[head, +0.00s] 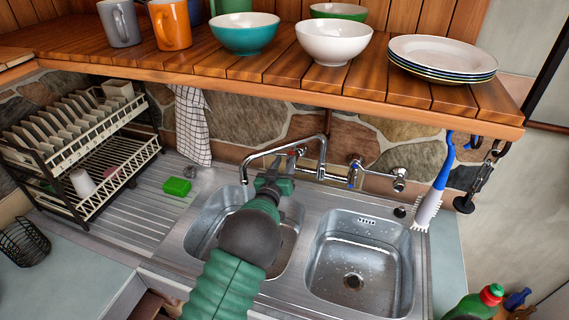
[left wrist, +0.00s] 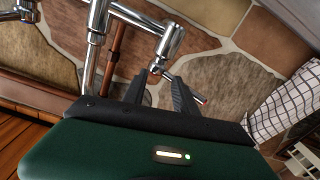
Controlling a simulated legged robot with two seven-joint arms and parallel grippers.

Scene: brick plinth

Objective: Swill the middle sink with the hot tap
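Two steel basins show in the head view: a left basin (head: 207,217), partly hidden by my left arm, and a right basin (head: 352,279), wet with droplets. I cannot tell which is the middle sink. The chrome wall tap's spout (head: 262,154) reaches left over the left basin. A tap handle with a red mark (left wrist: 203,99) shows in the left wrist view just beyond my fingers; another handle with a blue mark (head: 352,175) is to the right. My left gripper (head: 274,172) is at the tap, fingers apart (left wrist: 159,88); contact is unclear. My right gripper is out of view.
A wooden shelf (head: 270,85) with bowls, mugs and plates overhangs the sink. A dish rack (head: 85,150) and green sponge (head: 177,186) are at left. A blue-handled brush (head: 436,188) hangs at right, above bottles (head: 475,303).

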